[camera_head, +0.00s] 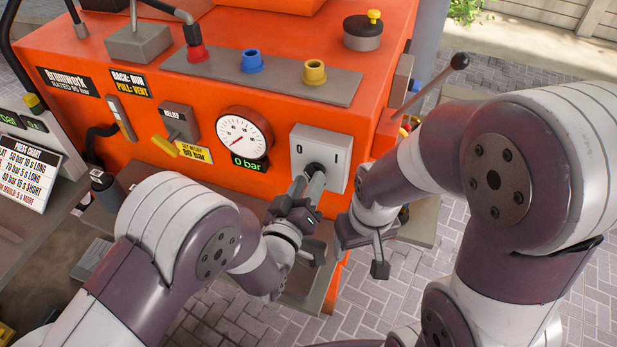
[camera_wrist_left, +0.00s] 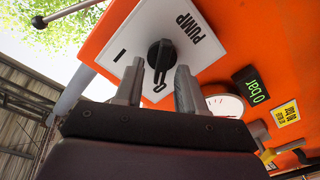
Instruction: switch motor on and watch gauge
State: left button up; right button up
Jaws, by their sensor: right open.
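The motor switch is a grey plate (camera_head: 334,146) marked 0 and I on the orange machine's front. In the left wrist view its black knob (camera_wrist_left: 160,56) shows on the white plate (camera_wrist_left: 190,22) lettered PUMP, its handle appearing to point toward the 0. My left gripper (camera_head: 313,182) is at the switch; its fingers (camera_wrist_left: 157,86) are apart, on either side of the knob's handle. Contact cannot be told. The round gauge (camera_head: 242,133) has its needle low, and the display below it (camera_head: 249,163) reads 0 bar. My right gripper (camera_head: 350,247) is open and empty, below right of the switch.
A yellow relief handle (camera_head: 165,146) juts out left of the gauge. A black-knobbed lever (camera_head: 432,87) rises at the machine's right side. Blue (camera_head: 252,61) and yellow (camera_head: 314,71) couplings stand on top. A press chart (camera_head: 27,170) is at the far left.

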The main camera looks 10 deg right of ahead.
pick_arm(q)
jog(key=shift+w+d, duration=0.25)
jog(key=shift+w, duration=0.35)
grip_shut()
